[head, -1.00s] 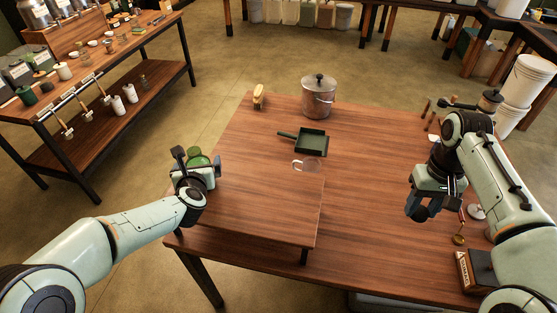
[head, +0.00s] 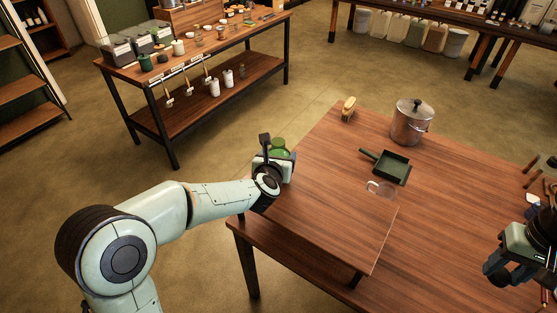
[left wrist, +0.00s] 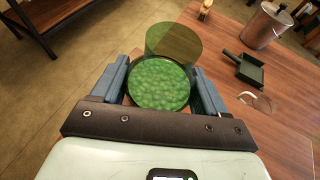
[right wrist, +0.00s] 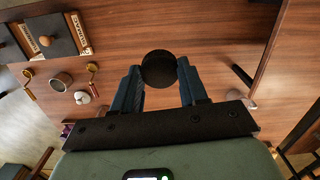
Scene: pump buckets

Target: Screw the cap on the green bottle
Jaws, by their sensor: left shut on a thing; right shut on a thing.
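The green bottle (head: 279,147) is held in my left gripper (head: 274,168) at the left edge of the table. In the left wrist view the bottle (left wrist: 160,85) sits between the two fingers, showing a round face with mottled green contents and a clear green wall beyond it. My right gripper (head: 497,270) is at the right edge of the head view, over the table and well apart from the bottle. In the right wrist view it is shut on a round black cap (right wrist: 159,69). The cap's far side is hidden, and I cannot make the cap out in the head view.
A metal pot (head: 411,124), a green dustpan (head: 387,166), a brush (head: 348,108) and a clear ring-like item (head: 380,188) stand on the table (head: 330,205). The table's front middle is clear. A dark box (right wrist: 50,36) shows in the right wrist view.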

